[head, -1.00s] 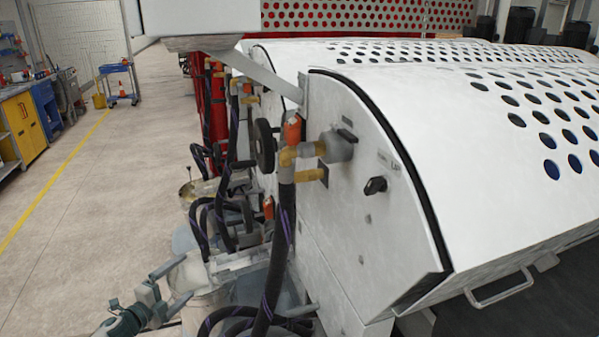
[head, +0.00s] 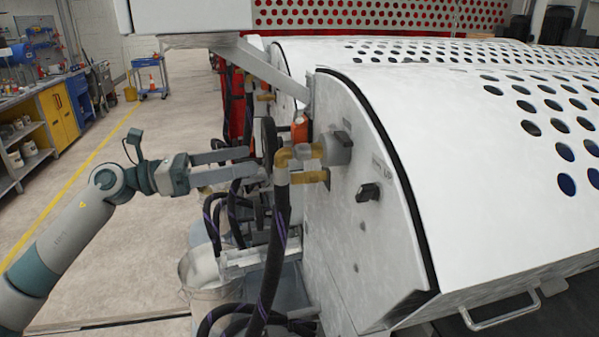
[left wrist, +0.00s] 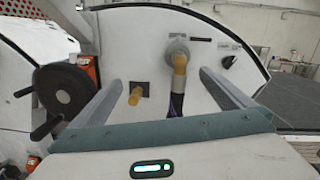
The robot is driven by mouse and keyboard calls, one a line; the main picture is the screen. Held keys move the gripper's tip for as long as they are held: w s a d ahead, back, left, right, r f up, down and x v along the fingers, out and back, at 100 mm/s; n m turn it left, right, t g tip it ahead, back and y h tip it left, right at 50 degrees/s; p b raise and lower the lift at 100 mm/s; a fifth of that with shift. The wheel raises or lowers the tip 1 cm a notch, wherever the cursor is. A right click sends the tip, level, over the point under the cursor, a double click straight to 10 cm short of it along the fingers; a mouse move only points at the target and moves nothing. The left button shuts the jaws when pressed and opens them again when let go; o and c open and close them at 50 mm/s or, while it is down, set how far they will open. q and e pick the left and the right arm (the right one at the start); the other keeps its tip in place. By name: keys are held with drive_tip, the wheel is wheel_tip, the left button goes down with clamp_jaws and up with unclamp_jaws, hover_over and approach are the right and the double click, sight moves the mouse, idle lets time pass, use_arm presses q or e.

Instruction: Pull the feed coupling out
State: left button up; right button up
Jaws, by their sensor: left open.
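The feed coupling appears to be the brass elbow (head: 284,157) on a grey round fitting (head: 337,148) on the white end panel, with a black hose (head: 277,235) hanging from it. In the left wrist view the elbow (left wrist: 180,66) sits upper centre, nearer the right finger. My left gripper (head: 251,163) is open and empty, pointing at the panel, left of the elbow in the head view. A second brass stub (left wrist: 136,95) sticks out of a dark square plate, between the fingers in the left wrist view. My right gripper is not in view.
A black handwheel (head: 267,142) stands beside the fingers, left of them in the left wrist view. A black knob (head: 368,192) is on the panel. A bucket (head: 205,268) and hoses are below. The floor at left is clear up to the shelves.

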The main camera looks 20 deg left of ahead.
sight(289, 154)
use_arm(q)
drive_tip(key=s+d+r+m, duration=0.1)
drive_tip(key=s+d+r+m+g, duration=0.1)
drive_tip(key=d, duration=0.1)
drive_tip(key=shift+s+r+m, duration=0.1)
drive_tip(key=shift+m, duration=0.3)
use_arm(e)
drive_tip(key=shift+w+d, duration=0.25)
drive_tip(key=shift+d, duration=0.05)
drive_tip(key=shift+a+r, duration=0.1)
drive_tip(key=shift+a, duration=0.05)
use_arm(q)
drive_tip(key=p+x, duration=0.6)
drive_tip(key=x, duration=0.1)
drive_tip(key=shift+r+p, duration=0.15)
drive_tip(key=shift+p, duration=0.25)
drive_tip(key=shift+p+x, duration=0.45)
drive_tip(key=shift+x, duration=0.6)
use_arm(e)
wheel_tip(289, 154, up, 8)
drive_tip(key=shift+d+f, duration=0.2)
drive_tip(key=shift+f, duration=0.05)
use_arm(q)
drive_tip(key=shift+f, duration=0.25)
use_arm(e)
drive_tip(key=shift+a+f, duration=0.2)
